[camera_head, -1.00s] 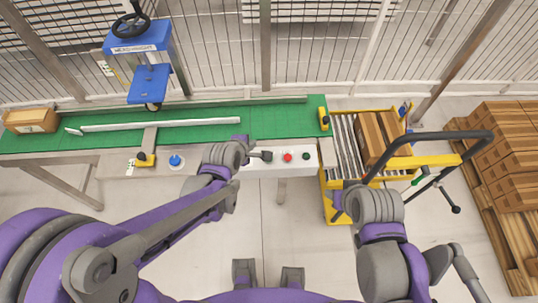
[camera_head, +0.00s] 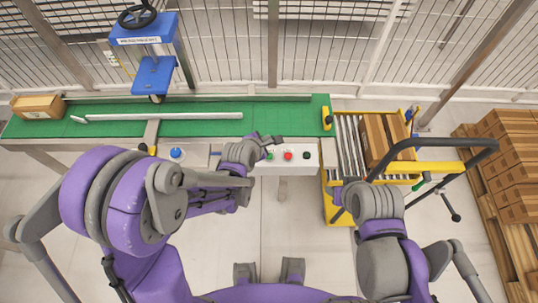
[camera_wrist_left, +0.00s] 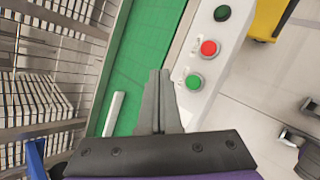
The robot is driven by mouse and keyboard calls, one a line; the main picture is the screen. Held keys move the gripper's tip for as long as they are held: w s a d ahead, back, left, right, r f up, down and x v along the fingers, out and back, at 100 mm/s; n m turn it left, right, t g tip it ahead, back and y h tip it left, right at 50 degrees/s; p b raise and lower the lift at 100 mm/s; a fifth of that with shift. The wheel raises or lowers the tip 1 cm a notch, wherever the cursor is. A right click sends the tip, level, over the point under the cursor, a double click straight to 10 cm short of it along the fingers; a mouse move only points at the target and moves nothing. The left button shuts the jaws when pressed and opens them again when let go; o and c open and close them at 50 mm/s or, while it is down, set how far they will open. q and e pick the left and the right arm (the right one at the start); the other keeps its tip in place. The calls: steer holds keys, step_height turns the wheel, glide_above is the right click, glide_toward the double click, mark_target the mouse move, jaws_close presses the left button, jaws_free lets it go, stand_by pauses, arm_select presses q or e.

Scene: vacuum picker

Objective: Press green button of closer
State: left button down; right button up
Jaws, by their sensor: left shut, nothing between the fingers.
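A white button panel (camera_head: 297,167) is on the front edge of the green conveyor. It carries a bright green button (camera_head: 269,156), a red button (camera_head: 288,155) and a dark green button (camera_head: 306,155). My left gripper (camera_head: 276,139) is shut and empty, just behind the bright green button. In the left wrist view the shut fingertips (camera_wrist_left: 159,72) are over the conveyor edge, left of the bright green button (camera_wrist_left: 194,82), with a gap in the picture. Contact is not visible. My right gripper (camera_head: 340,213) is low at the right, mostly hidden by its wrist.
The green conveyor (camera_head: 290,115) carries a long white bar (camera_head: 165,116) and a cardboard box (camera_head: 38,107). A blue press (camera_head: 153,75) stands behind it. A blue button (camera_head: 177,153) is further left. A yellow roller cart (camera_head: 338,208) with boxes stands right.

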arm_select(q)
step_height(320, 180, down, 7)
steer(key=b, duration=0.4)
steer(key=shift+s, duration=0.1)
steer(key=shift+f+b, duration=0.6)
arm_select(e)
step_height(320, 180, down, 6)
steer(key=s, duration=0.1)
steer(key=shift+s+f, duration=0.25)
steer(key=shift+s, duration=0.1)
arm_select(q)
steer(key=shift+f, duration=0.1)
stand_by(0.5)
steer(key=shift+f+b, duration=0.3)
steer(key=shift+b, duration=0.2)
arm_select(e)
steer(key=shift+s+f, duration=0.1)
steer(key=shift+f, duration=0.4)
